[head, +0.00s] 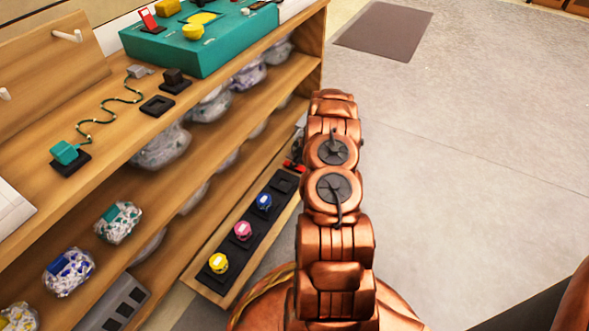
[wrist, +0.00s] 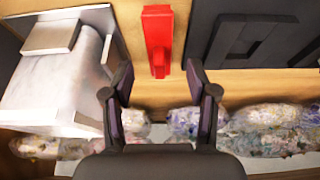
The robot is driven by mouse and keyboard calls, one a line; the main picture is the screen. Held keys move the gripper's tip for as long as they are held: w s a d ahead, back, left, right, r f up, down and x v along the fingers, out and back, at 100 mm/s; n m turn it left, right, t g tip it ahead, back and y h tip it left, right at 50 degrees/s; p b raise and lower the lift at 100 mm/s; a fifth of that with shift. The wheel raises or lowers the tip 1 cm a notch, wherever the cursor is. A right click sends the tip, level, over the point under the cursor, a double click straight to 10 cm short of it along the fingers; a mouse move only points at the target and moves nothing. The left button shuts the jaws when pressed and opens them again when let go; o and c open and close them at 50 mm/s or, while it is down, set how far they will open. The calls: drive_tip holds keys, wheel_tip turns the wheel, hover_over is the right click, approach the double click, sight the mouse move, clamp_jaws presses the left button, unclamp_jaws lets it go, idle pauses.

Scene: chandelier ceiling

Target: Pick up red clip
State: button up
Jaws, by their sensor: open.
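The red clip (wrist: 158,42) lies on a wooden surface at the top middle of the wrist view, with its narrower end toward me. My gripper (wrist: 158,80) is open, its two dark fingers apart and empty between them. The clip is ahead of the fingertips, roughly centred on the gap, and does not appear to be held. In the head view a small red patch (head: 292,165) shows beside my arm at the far end of the low shelf; it is probably the clip. My arm hides the gripper there.
A black slotted tray (head: 240,232) holds yellow, pink and blue pieces and has an empty end slot; part shows in the wrist view (wrist: 262,38). Bagged items fill the shelves. Open floor (head: 470,150) lies right.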

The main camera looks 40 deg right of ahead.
drive_tip(key=shift+x, duration=1.15)
drive_tip(key=shift+w, duration=0.1)
drive_tip(key=c, duration=0.9)
